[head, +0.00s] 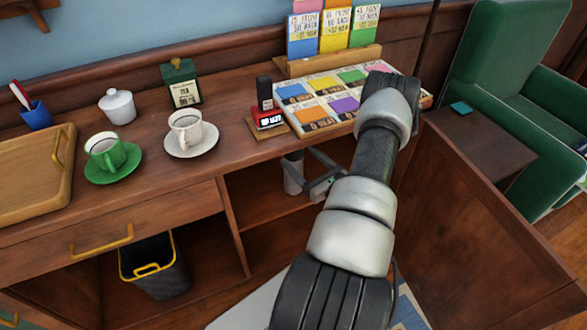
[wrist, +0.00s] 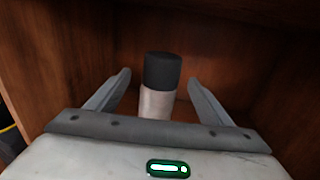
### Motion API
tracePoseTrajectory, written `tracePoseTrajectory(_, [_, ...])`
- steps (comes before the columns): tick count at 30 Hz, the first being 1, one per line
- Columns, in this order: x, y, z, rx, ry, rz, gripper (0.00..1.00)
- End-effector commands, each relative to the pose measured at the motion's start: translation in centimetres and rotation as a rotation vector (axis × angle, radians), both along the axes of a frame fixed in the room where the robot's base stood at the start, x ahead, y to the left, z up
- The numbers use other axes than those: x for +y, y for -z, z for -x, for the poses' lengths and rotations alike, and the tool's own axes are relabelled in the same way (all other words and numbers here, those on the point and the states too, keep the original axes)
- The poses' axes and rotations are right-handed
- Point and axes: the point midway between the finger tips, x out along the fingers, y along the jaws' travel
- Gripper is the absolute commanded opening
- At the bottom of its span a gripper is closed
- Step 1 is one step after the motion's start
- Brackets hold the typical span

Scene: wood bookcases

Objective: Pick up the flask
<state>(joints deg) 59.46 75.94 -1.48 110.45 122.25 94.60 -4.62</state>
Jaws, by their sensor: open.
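The flask has a dark cap and a pale body. It stands upright in the open compartment under the desk, seen in the head view (head: 293,178) and in the wrist view (wrist: 155,103). My gripper (head: 309,171) reaches into that compartment from the right, with its fingers level and close to the flask. In the wrist view my gripper (wrist: 159,78) is open, one finger on each side of the flask, with visible gaps. The flask is ahead, around the fingertips; its lower part is hidden by the gripper. I cannot tell how far it sits between the fingers.
Wooden walls close in the compartment (head: 265,213). The desk top (head: 235,110) overhangs it, bearing cups, a stamp (head: 265,105) and a card tray (head: 340,128). A wooden panel (head: 470,230) stands right of my arm. A dark bin (head: 160,280) stands in the left compartment.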

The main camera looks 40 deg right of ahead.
Motion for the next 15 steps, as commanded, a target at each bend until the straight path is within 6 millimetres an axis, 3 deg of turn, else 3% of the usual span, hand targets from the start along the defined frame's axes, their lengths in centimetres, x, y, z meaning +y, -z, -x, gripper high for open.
tracePoseTrajectory(9, [-0.3, 0.7, -4.4, -0.002, -0.003, 0.002, 0.74])
tracePoseTrajectory(15, [-0.4, 0.6, -5.0, 0.000, -0.001, 0.001, 0.74])
